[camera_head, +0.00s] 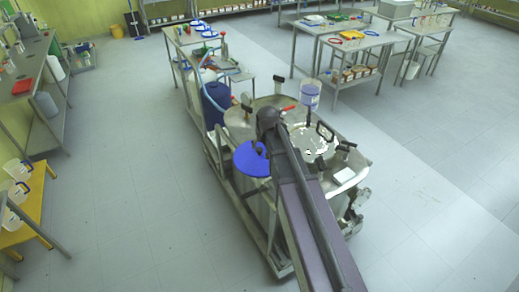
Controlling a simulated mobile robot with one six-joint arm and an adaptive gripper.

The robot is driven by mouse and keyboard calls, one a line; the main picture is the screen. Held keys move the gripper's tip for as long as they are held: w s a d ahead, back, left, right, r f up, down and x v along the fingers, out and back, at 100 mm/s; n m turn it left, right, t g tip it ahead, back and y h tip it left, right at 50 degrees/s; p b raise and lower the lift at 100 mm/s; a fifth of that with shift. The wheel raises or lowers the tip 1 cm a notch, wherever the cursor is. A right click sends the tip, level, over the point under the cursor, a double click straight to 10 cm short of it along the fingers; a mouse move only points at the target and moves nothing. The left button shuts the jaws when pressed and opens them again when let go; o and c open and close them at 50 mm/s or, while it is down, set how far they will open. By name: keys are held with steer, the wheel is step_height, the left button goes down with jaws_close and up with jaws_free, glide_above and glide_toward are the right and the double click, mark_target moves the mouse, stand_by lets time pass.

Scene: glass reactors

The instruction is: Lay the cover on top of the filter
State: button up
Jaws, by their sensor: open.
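A flat blue disc (248,161) lies at the left side of a steel unit, its right part hidden behind my arm. It may be the cover or the filter's top; I cannot tell which. The steel unit (238,119) has a round metal top with black handles and a red lever. No separate part is clearly recognisable as the filter. My arm runs up from the bottom edge across the middle of the unit, ending near its top. I cannot make out my gripper's fingers; they seem hidden behind the arm or among the fittings.
A white-and-blue container (310,96) stands at the unit's back right. A dark blue drum (215,104) stands at its back left. Steel tables (365,42) are at the back, and a yellow bench (28,208) is at the left. The floor on both sides is clear.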

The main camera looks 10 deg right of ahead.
mark_target(260, 149)
steer(key=w+r, duration=0.1)
steer(key=w+r+p, duration=0.1)
steer(key=shift+w+r+t, duration=0.2)
steer(key=shift+w+t, duration=0.1)
steer(key=shift+f, duration=0.15)
steer(key=b+x, duration=0.7)
steer(key=x, duration=0.1)
steer(key=shift+w+f+b, duration=0.1)
steer(key=shift+f+b, duration=0.1)
steer(key=shift+b, duration=0.2)
stand_by(0.6)
steer(key=shift+b+x, duration=2.4)
steer(key=shift+x, duration=0.2)
jaws_close()
